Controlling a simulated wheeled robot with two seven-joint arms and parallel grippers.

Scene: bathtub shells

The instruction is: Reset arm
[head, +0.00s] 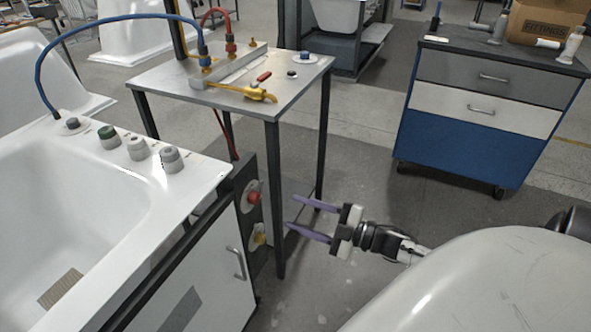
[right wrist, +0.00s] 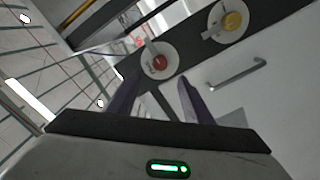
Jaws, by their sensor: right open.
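My right gripper (head: 308,219) is open and empty, with two purple fingers apart. In the head view it is in the air right of the table's front leg, pointing left toward the side panel of the bathtub stand. In the right wrist view its fingers (right wrist: 152,98) stand apart, with the red knob (right wrist: 159,63) beyond them. The yellow knob (right wrist: 232,21) is further up and right. In the head view the red knob (head: 253,197) sits above the yellow knob (head: 260,238) on a dark panel. My left gripper is not seen.
A white bathtub (head: 120,182) with several knobs on its rim is at left. A metal table (head: 187,87) carries hoses and a yellow valve. A blue drawer cabinet (head: 462,145) stands at back right. Open floor (head: 365,170) lies between table and cabinet.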

